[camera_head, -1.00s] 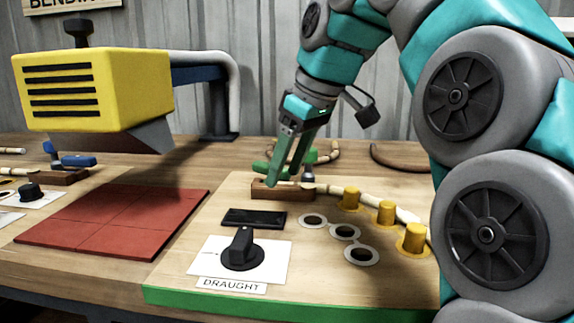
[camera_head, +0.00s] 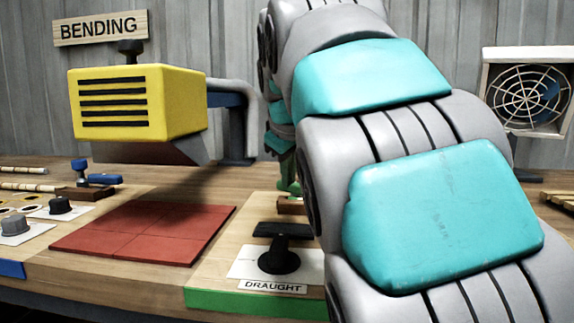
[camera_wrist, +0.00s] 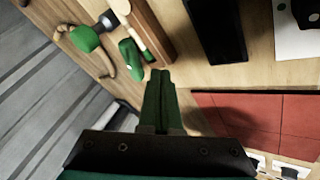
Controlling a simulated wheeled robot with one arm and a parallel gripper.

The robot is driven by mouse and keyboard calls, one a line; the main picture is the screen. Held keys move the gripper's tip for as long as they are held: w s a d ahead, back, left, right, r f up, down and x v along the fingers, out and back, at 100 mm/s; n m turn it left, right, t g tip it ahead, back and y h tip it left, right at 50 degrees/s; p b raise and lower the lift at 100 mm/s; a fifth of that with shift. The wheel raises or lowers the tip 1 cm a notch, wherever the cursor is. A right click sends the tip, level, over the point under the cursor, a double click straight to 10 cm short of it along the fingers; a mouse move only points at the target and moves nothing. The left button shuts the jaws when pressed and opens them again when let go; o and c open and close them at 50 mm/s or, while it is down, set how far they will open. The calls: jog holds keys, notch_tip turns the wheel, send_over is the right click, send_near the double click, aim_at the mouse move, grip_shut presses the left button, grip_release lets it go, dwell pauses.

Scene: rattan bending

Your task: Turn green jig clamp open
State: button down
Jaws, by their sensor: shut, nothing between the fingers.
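My gripper (camera_wrist: 160,76) is shut and empty, its two green fingers side by side in the wrist view. The green clamp shows there as a rounded green lever (camera_wrist: 130,54) beside the wooden jig block (camera_wrist: 150,30), just up and left of my fingertips. A green knob (camera_wrist: 84,39) on a dark stem is farther left. I cannot tell whether the fingertips touch the lever. In the head view my arm hides most of the jig; only a bit of the block (camera_head: 290,206) and some green above it show.
A black bar (camera_wrist: 216,30) lies right of the block. A black DRAUGHT knob (camera_head: 279,256) stands in front of the jig. A caged fan (camera_head: 525,92) is at the right.

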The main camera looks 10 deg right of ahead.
aim_at(304, 191)
jog(key=x, duration=0.4)
jog(key=shift+w+f, duration=0.1)
jog(key=shift+f, duration=0.05)
jog(key=shift+w+d+f, duration=0.1)
jog(key=shift+w+d, duration=0.9)
jog(key=shift+d, duration=0.05)
jog(key=shift+w+d, duration=0.45)
jog(key=shift+d+n+y, duration=0.3)
jog(key=shift+n+y, duration=0.2)
jog(key=shift+n, duration=0.2)
jog(key=shift+w+d+n+y+b, duration=0.1)
jog(key=shift+d+n+y+b, duration=0.1)
jog(key=shift+d+n+y, duration=0.45)
jog(key=shift+w+d+n+y+b, duration=0.15)
jog(key=shift+n+y, duration=0.3)
jog(key=shift+n, duration=0.5)
jog(key=shift+d, duration=0.3)
